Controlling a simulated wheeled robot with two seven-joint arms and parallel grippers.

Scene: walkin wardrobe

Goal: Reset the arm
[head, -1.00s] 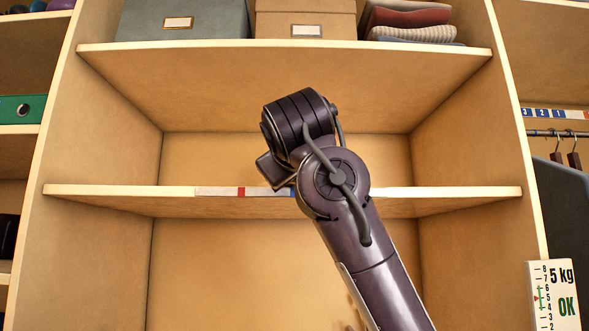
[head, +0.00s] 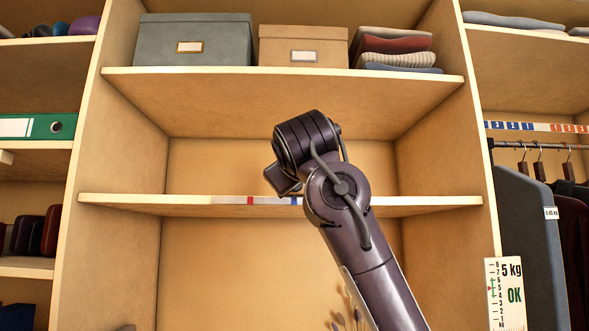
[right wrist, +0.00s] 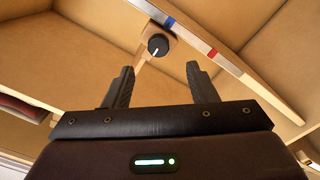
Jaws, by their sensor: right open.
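My right arm (head: 355,220) rises from the lower right in the head view, bent at its upper joint in front of the middle shelf. Its gripper is hidden behind the arm there. In the right wrist view my right gripper (right wrist: 158,88) is open, its two dark fingers apart with nothing between them. Beyond the fingertips, a black round knob (right wrist: 158,46) on a wooden block shows below the shelf edge. My left gripper is not in view.
The middle shelf (head: 130,200) has a strip with red and blue marks on its edge. A grey box (head: 195,40), a tan box (head: 303,46) and folded clothes (head: 397,48) fill the shelf above. Hanging garments (head: 530,240) and a scale sign (head: 506,293) are at right.

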